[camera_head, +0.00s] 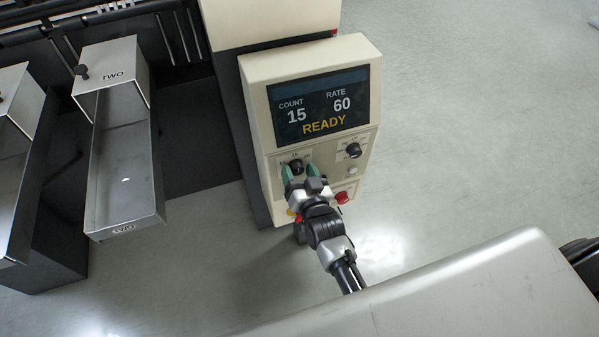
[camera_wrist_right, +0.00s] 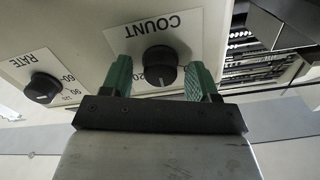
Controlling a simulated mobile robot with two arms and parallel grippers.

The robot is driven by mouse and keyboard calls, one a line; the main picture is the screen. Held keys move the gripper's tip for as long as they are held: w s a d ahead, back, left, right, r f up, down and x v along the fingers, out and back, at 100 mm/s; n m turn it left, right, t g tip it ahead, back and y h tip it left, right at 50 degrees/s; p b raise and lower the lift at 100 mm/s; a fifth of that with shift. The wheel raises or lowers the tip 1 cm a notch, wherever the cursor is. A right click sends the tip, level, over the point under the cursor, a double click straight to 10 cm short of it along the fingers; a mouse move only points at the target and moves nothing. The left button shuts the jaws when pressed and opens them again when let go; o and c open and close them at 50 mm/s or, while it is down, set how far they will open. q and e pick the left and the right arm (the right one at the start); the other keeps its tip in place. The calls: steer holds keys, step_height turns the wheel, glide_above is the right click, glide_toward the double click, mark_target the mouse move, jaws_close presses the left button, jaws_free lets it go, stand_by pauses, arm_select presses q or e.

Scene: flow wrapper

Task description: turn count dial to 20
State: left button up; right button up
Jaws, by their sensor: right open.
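The count dial (camera_head: 296,166) is a black knob on the cream control panel (camera_head: 258,88). The panel's display (camera_head: 320,106) reads COUNT 15, RATE 60 and READY. My right gripper (camera_head: 300,172) is at the count dial, with its green fingers apart on either side of it. In the right wrist view the count dial (camera_wrist_right: 160,66) sits between the open fingers (camera_wrist_right: 160,78), with a gap visible on each side. The COUNT label shows upside down there, and most of the dial's scale numbers are hidden. My left gripper is not in view.
The rate dial (camera_head: 353,150) is to the right of the count dial and also shows in the wrist view (camera_wrist_right: 43,88). A pale button (camera_head: 352,171) and a red button (camera_head: 342,197) are below it. Metal trays (camera_head: 125,190) stand at left. Open floor lies right.

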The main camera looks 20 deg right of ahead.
steer(key=c, duration=0.9)
steer(key=shift+m, duration=0.3)
steer(key=shift+m+p, duration=0.45)
steer(key=shift+m, duration=0.45)
steer(key=m, duration=0.2)
steer(key=shift+m, duration=0.4)
steer(key=m, duration=0.3)
steer(key=shift+f+m, duration=0.1)
steer(key=shift+m, duration=1.8)
